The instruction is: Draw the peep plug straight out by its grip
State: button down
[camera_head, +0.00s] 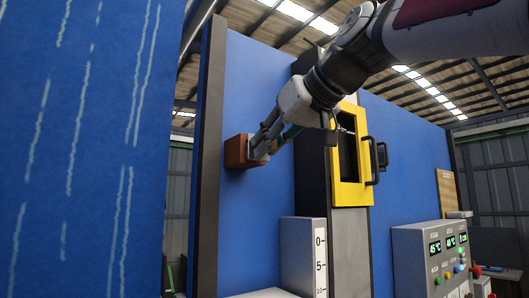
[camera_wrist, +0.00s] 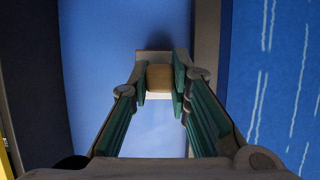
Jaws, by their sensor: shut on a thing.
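The peep plug is a reddish-brown block (camera_head: 236,152) at the blue wall, left of the yellow-framed opening. In the wrist view its lighter tan grip (camera_wrist: 160,77) sits between the two green-padded fingers, with a wider square body behind it. My gripper (camera_head: 264,146) is shut on the grip, reaching in from the upper right; it also shows in the wrist view (camera_wrist: 161,82). A dark shadow lies on the wall beside the plug in the wrist view. I cannot tell how deep the plug sits in the wall, and any hole behind it is hidden.
A yellow frame (camera_head: 366,190) with a dark handle stands right of the plug, close under my arm. A white scale block (camera_head: 303,255) is below. A grey control box (camera_head: 430,262) stands lower right. A dark post (camera_head: 208,160) edges the wall at left.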

jog(key=s+d, duration=0.4)
jog(key=s, duration=0.2)
jog(key=shift+s+d+b, duration=0.3)
jog(key=shift+s+b, duration=0.05)
jog(key=shift+s, duration=0.05)
dwell(1.3)
dwell(0.4)
